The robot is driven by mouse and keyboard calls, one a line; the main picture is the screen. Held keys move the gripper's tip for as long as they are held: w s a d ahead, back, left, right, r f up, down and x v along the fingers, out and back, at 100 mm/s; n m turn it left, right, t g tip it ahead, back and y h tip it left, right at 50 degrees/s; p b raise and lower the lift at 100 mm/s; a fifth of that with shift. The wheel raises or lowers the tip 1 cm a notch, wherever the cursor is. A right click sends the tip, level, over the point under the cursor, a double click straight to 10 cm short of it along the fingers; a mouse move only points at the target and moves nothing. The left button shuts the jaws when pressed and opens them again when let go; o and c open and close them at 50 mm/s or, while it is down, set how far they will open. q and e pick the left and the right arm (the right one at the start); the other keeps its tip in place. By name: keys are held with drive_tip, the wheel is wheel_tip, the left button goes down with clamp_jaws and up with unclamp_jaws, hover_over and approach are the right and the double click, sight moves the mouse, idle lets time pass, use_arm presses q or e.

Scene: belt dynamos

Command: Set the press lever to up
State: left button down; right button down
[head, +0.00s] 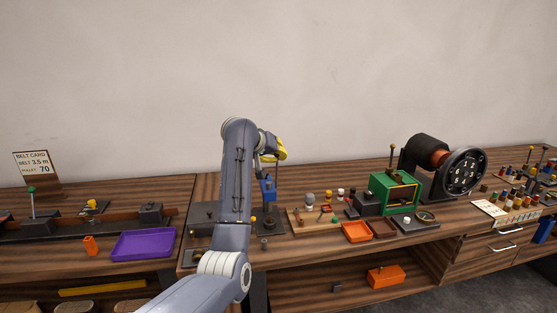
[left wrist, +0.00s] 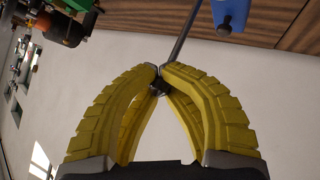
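The blue press (head: 267,188) stands on the middle bench, partly hidden behind my left arm. A blue part of it shows at the top of the left wrist view (left wrist: 230,14). The press lever (left wrist: 183,42) is a thin grey rod with a dark knob at its end. My left gripper (head: 277,153) has yellow fingers and is above the press. In the left wrist view its fingertips (left wrist: 160,72) meet around the lever's knob end. The lever's exact angle is hard to tell in the head view. My right gripper is in neither view.
Right of the press are a wooden board with small bulbs (head: 312,219), an orange tray (head: 357,231), a green box (head: 394,192) and a black dial machine (head: 465,172). A purple tray (head: 143,244) lies to the left.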

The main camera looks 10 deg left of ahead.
use_arm(q)
drive_tip(key=shift+w+a+r, duration=0.15)
drive_tip(key=shift+w+r, duration=0.1)
drive_tip(key=shift+r, duration=0.3)
drive_tip(key=c, duration=1.3)
unclamp_jaws()
drive_tip(key=shift+f, duration=0.3)
drive_tip(key=shift+o, duration=0.2)
drive_tip(key=shift+s, duration=0.15)
drive_tip(key=v, duration=1.2)
drive_tip(key=shift+f, duration=0.1)
